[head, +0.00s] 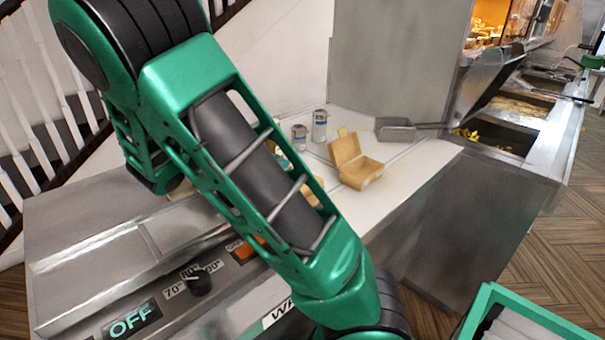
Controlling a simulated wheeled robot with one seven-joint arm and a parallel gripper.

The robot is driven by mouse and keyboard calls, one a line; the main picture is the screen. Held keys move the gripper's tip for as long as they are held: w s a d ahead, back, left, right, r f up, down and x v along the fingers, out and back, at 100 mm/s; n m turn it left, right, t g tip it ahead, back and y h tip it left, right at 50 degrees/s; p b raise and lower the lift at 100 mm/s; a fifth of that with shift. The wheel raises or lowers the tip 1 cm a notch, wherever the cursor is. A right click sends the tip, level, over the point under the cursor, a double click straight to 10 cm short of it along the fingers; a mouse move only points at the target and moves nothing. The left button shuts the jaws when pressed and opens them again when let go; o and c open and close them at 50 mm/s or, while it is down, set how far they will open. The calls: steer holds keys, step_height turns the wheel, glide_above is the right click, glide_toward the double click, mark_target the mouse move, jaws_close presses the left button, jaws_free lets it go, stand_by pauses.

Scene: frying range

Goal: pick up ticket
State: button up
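I cannot make out a ticket in the head view; my green and black arm crosses the middle and hides part of the counter. My gripper is out of view, below or behind the arm's lower end. A white card edge with dark letters shows beside the arm at the bottom, but I cannot tell what it is.
An open cardboard box (356,163) stands on the white counter (423,166), near two small cans (319,126) and a metal scoop (396,130). Fryer wells (497,141) lie at the right. A control panel with a dial (198,283) is at front left. Wooden floor is open at the right.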

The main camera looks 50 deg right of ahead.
steer(key=shift+s+f, duration=0.1)
steer(key=shift+d+f, duration=0.1)
steer(key=shift+d, duration=0.05)
steer(key=shift+f+x, duration=0.2)
steer(key=shift+x, duration=3.15)
jaws_close()
